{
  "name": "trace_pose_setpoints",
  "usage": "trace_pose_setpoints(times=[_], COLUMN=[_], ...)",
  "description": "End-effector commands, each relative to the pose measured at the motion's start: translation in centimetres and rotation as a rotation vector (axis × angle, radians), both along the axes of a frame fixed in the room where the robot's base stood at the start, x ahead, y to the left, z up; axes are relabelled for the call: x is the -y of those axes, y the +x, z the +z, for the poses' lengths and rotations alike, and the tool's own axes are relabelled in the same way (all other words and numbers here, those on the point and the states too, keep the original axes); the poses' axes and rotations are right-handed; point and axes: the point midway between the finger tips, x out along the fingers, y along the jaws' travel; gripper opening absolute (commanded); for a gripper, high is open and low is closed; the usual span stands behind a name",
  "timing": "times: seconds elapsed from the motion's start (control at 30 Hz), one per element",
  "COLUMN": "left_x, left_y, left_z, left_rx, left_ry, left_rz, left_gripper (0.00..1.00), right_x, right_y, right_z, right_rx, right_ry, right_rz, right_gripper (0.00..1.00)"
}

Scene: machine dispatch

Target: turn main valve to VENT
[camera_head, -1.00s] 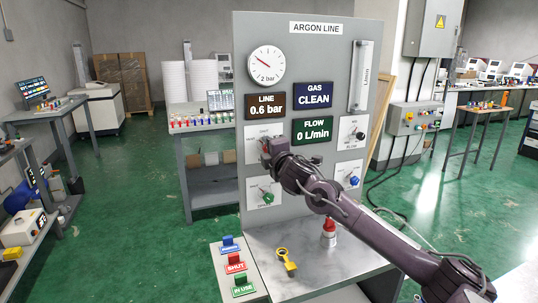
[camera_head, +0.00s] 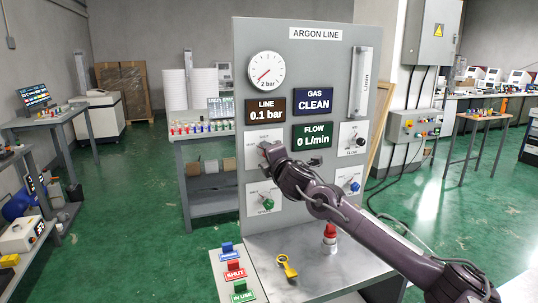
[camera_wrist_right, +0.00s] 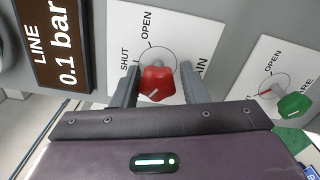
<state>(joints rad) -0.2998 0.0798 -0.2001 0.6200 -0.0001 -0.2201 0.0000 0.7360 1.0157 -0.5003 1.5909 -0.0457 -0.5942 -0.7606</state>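The main valve is a red knob (camera_wrist_right: 158,82) on a white plate with SHUT, OPEN and a partly hidden MAIN label. In the right wrist view its white mark points to the lower left. My right gripper (camera_wrist_right: 160,88) has one finger on each side of the knob, with narrow gaps showing; it looks open around it. The VENT mark is hidden behind the gripper. The gauge (camera_head: 266,69) needle is low and the line display (camera_head: 265,110) reads 0.1 bar. My left gripper is out of view.
A green knob (camera_head: 267,203) sits below the main valve, with black (camera_head: 360,138) and blue (camera_head: 354,185) knobs at right. A yellow key-like piece (camera_head: 287,266) and a red-topped item (camera_head: 329,235) are on the bench (camera_head: 310,275). Coloured tags (camera_head: 234,269) stand at front left.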

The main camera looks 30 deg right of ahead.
Motion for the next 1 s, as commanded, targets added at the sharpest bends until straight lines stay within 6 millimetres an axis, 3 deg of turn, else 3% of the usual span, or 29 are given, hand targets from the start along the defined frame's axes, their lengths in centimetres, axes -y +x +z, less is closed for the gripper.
trace_pose_setpoints(times=[0.1,0.43,0.8,1.0], left_x=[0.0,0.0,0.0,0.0], left_y=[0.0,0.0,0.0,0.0], left_z=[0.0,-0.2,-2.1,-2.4], left_rx=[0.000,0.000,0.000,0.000], left_ry=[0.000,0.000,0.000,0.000], left_rz=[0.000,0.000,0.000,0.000], left_gripper=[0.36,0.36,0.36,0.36], right_x=[0.0,0.0,-1.2,-1.7], right_y=[0.0,-0.4,-5.7,-7.4], right_z=[0.1,0.1,-0.2,0.0], right_rx=[0.003,0.004,0.001,0.002], right_ry=[0.001,0.002,-0.003,-0.001], right_rz=[0.000,-0.002,-0.002,0.000], right_gripper=[0.52,0.52,0.52,0.52])
